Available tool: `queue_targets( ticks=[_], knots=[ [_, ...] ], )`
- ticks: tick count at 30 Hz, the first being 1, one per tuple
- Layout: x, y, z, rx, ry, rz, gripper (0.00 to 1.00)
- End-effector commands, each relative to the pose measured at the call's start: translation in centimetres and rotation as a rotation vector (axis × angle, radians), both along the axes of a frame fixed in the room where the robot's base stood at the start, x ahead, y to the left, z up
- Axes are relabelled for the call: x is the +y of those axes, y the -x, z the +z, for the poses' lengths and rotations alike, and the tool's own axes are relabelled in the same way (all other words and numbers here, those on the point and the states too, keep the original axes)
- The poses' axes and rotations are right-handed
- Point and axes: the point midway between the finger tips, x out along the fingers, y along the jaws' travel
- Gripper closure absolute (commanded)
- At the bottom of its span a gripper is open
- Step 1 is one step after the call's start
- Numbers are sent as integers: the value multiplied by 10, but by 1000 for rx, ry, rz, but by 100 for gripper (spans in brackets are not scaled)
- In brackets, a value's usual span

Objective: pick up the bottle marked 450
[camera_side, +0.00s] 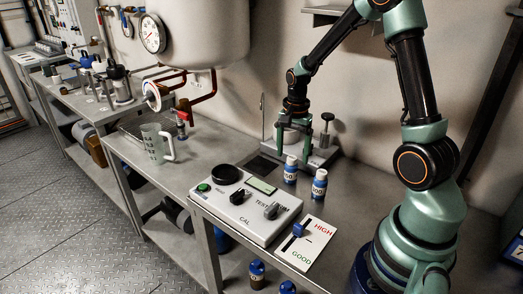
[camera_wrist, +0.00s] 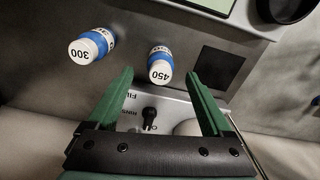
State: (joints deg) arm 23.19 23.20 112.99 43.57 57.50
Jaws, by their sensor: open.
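The bottle marked 450 (camera_wrist: 160,66) is white-capped with a blue body, and its number faces up in the wrist view. It appears between and just beyond my open fingertips there. In the side view, it is the left bottle (camera_side: 290,171) of two on the bench, judging by the dark pad beside it. My gripper (camera_side: 294,147) has green fingers pointing down, above and behind this bottle. The fingers are apart and empty, and they also show in the wrist view (camera_wrist: 160,75). The bottle marked 300 (camera_wrist: 92,46) stands close by; it is the right bottle in the side view (camera_side: 319,186).
A filter device with a knob (camera_wrist: 149,118) lies below my gripper. The dark square pad (camera_side: 262,165) is left of the bottles. A CAL/TEST box (camera_side: 245,204) and a HIGH/GOOD card (camera_side: 307,243) are in front. A jug (camera_side: 153,144) stands farther left.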

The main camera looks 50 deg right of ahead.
Motion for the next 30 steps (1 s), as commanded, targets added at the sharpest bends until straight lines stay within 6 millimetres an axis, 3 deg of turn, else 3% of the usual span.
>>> queue_targets(
  ticks=[5, 13, 23, 30],
  knots=[
    [0, 0, -12, 2, -1, 1, 16],
    [1, 0, -49, 2, -1, 1, 16],
    [0, -1, -56, -1, 1, 1, 16],
    [0, -1, -55, -1, 1, 1, 100]
  ],
)
